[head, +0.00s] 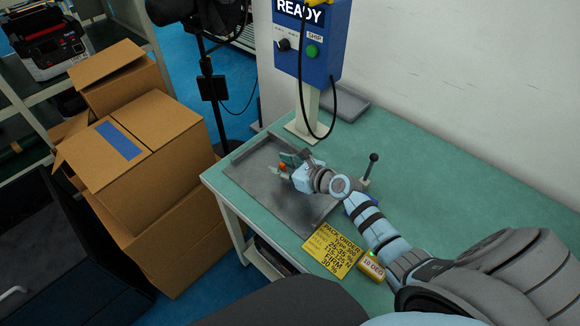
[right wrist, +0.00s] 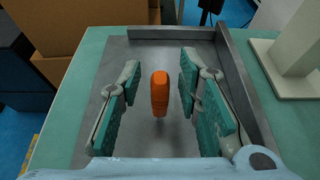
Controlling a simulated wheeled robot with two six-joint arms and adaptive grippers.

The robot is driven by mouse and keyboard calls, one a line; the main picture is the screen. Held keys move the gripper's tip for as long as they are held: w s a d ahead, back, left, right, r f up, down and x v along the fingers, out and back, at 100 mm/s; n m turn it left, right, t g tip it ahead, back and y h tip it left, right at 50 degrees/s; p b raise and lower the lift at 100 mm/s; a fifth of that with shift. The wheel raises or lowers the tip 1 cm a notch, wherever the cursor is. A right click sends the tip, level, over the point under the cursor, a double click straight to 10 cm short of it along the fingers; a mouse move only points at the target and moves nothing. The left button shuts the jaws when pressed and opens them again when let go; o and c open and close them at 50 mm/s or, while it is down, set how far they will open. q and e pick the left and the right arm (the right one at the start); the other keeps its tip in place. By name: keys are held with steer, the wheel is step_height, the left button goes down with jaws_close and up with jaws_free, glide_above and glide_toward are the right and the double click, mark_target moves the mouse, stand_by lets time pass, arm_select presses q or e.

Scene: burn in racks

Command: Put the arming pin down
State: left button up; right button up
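The arming pin, a small orange piece (right wrist: 159,93), shows between the fingers of my right gripper (right wrist: 160,85) in the right wrist view. The finger pads stand apart, with a gap on both sides of the pin. A dark patch shows on the tray just below it; I cannot tell whether the pin touches the tray. In the head view my right gripper (head: 286,167) is low over the grey tray (head: 318,208), with a bit of the orange pin (head: 282,167) at its fingertips. My left gripper is not in view.
The tray lies on a green bench (head: 425,185). A blue control box (head: 312,50) stands behind it on a post. A black-knobbed lever (head: 370,168) stands beside my right arm. A yellow pack order card (head: 332,250) lies in front. Cardboard boxes (head: 140,150) are stacked at left.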

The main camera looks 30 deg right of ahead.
steer(key=p+v, duration=0.4)
steer(key=v, duration=0.8)
steer(key=shift+f, duration=0.1)
